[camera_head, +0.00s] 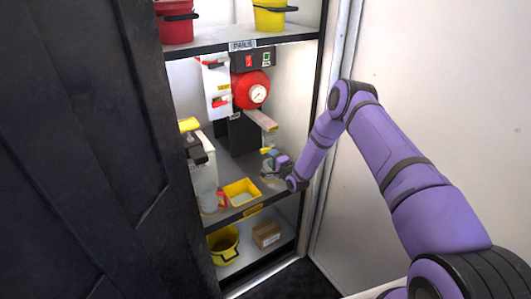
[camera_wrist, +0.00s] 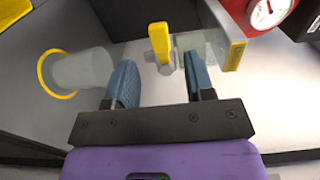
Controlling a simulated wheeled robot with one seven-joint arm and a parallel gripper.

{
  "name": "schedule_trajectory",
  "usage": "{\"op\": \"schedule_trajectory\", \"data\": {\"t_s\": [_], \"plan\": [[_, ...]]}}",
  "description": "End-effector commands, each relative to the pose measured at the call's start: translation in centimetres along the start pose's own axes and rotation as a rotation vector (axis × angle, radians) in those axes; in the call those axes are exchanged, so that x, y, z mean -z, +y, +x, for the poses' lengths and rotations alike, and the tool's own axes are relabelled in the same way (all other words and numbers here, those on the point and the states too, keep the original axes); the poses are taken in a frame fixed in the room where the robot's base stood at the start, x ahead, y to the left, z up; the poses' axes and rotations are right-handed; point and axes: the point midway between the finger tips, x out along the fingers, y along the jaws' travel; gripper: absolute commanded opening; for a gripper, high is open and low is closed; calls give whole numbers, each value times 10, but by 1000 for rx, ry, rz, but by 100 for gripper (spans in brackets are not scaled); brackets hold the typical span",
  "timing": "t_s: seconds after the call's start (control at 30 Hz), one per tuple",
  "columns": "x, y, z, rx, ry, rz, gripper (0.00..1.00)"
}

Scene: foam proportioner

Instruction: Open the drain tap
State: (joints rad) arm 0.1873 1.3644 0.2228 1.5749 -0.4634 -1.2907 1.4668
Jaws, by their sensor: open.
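In the wrist view a small yellow lever (camera_wrist: 159,42) stands upright on a pale grey tap body (camera_wrist: 200,46), whose right end carries a yellow rim (camera_wrist: 236,54). I take this lever to be the drain tap's handle. My gripper (camera_wrist: 161,80) is open, with one blue finger at each side of the lever's lower end. The lever lies just beyond the fingertips; contact cannot be told. In the head view my gripper (camera_head: 271,168) is inside the cabinet at middle-shelf height, below the red unit with a gauge (camera_head: 252,90). The tap is small and partly hidden there.
A yellow tray (camera_head: 232,203) and a pale container (camera_head: 204,178) stand left of my gripper. A red pail (camera_head: 175,28) and yellow pail (camera_head: 269,17) are above. A yellow bucket (camera_head: 222,252) and cardboard box (camera_head: 266,234) are below. A dark door (camera_head: 90,150) flanks the left.

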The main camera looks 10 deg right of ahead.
Motion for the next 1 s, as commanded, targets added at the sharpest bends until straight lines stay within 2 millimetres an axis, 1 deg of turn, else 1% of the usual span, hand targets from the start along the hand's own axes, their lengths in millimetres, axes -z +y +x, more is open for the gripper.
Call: {"op": "schedule_trajectory", "data": {"t_s": [0.03, 0.1, 0.2, 0.33, 0.5, 0.77, 0.8, 0.87, 0.9, 0.97, 1.0], "plan": [[-1, 0, 10, 1, -1, -1, 49], [-1, 0, 21, 1, -1, -1, 49], [-1, 0, 36, 1, -1, -1, 49], [0, 0, 49, 0, 0, -1, 49], [0, 0, 57, -2, 0, -1, 49], [0, 0, 58, -2, 0, 0, 49], [0, 0, 58, -2, 0, 0, 40], [0, 0, 57, -2, 0, 0, 26], [0, 0, 57, -2, 0, 0, 17], [0, 0, 57, -2, 0, 0, 3], [0, 0, 57, -2, 0, 0, 0]]}}
